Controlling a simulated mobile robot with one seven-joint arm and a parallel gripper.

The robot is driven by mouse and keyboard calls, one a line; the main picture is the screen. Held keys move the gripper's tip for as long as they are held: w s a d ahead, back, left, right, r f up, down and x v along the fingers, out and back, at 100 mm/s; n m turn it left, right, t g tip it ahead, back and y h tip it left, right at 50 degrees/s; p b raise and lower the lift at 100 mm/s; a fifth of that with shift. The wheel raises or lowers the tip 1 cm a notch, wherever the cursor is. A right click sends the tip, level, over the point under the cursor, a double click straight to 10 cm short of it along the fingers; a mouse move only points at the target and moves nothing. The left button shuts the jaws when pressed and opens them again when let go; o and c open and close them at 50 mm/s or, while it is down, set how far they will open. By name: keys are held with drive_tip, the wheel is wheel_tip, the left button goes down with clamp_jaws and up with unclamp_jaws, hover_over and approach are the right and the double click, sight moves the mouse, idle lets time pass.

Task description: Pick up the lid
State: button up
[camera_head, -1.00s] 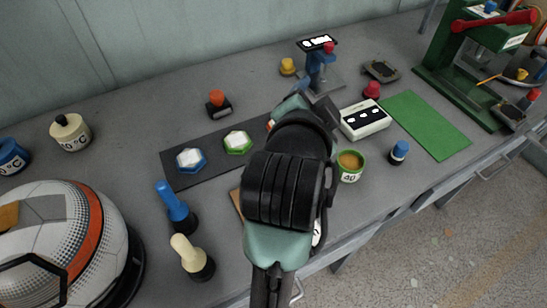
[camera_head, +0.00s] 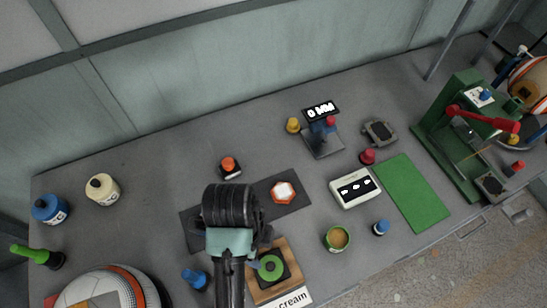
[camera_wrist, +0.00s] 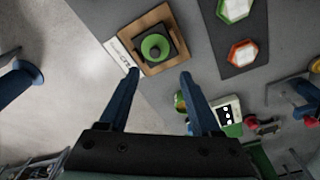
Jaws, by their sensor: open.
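A green round piece with a raised knob, which looks like the lid (camera_head: 270,267), sits on a dark square base on a wooden board (camera_head: 290,248). A white label at the board's front edge ends in "cream". In the wrist view the green piece (camera_wrist: 155,46) and the wooden board (camera_wrist: 158,14) lie beyond the fingertips. My gripper (camera_wrist: 158,74) is open and empty, its two fingers spread to either side of the green piece in the picture, apparently short of it. In the head view my arm hides most of the gripper.
An open green jar with orange contents (camera_head: 337,239) stands right of the board. A white box with small displays (camera_head: 355,188), a green mat (camera_head: 412,192) and a green press (camera_head: 462,130) are farther right. A black strip (camera_head: 296,203) holds an orange-rimmed hexagonal piece (camera_head: 283,192).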

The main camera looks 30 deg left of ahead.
wheel_tip(320, 180, down, 3)
drive_tip(key=s+b, duration=0.1)
drive_tip(key=b, duration=0.2)
hover_over(270, 266)
drive_tip(key=a, duration=0.1)
drive_tip(key=f, duration=0.4)
drive_tip(key=shift+s+a+f, duration=0.1)
drive_tip(key=shift+s+a, duration=0.1)
drive_tip(key=shift+w+d+f+p, duration=0.1)
drive_tip(key=shift+d+f+p, duration=0.1)
drive_tip(key=shift+f, duration=0.65)
drive_tip(key=shift+d+f+p, duration=0.15)
drive_tip(key=shift+d+f, duration=0.1)
drive_tip(key=shift+f, duration=0.65)
drive_tip(key=shift+w+d+f+p, duration=0.1)
drive_tip(key=shift+d+f+p, duration=0.1)
drive_tip(key=shift+f, duration=0.65)
clamp_jaws()
